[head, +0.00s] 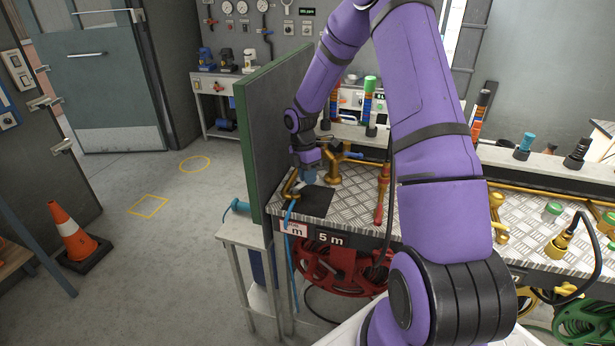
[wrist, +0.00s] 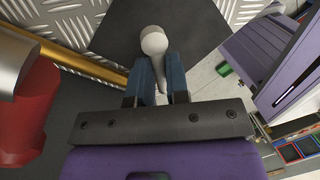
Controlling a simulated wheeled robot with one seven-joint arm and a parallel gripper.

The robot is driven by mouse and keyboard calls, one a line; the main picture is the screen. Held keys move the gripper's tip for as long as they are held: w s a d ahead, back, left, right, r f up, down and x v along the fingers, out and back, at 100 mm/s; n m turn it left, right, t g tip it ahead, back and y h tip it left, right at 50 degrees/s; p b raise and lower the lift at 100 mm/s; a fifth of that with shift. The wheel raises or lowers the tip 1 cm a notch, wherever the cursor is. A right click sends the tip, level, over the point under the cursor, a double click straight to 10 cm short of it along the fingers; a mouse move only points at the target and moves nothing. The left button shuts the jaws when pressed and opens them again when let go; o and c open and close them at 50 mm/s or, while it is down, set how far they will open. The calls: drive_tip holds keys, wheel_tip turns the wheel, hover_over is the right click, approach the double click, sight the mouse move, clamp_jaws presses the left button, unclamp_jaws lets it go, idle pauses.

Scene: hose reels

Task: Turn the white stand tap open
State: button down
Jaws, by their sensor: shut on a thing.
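The white stand tap shows in the wrist view as a pale round knob (wrist: 154,40) with a narrow grey-white lever below it. My gripper (wrist: 160,72) has its two blue fingers on either side of this lever, shut on it. In the head view my gripper (head: 306,178) is low over the left end of the metal bench, by the black square plate (head: 318,201). There the tap is hidden behind my gripper and cannot be made out. The tap's base and outlet are hidden in both views.
A green board (head: 274,130) stands close on the left of my gripper. A brass fitting (head: 334,170) is just right of it, with a red nozzle (head: 381,198) further right. A blue hose (head: 291,250) hangs at the bench front, beside a red reel (head: 345,268).

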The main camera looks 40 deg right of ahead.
drive_tip(key=c, duration=1.1)
unclamp_jaws()
drive_tip(key=shift+d, duration=0.35)
drive_tip(key=shift+a, duration=0.1)
drive_tip(key=shift+w+r, duration=0.1)
drive_tip(key=shift+r, duration=0.25)
wheel_tip(320, 180, up, 10)
drive_tip(key=w, duration=0.2)
drive_tip(key=shift+f, duration=0.1)
drive_tip(key=shift+c, duration=0.2)
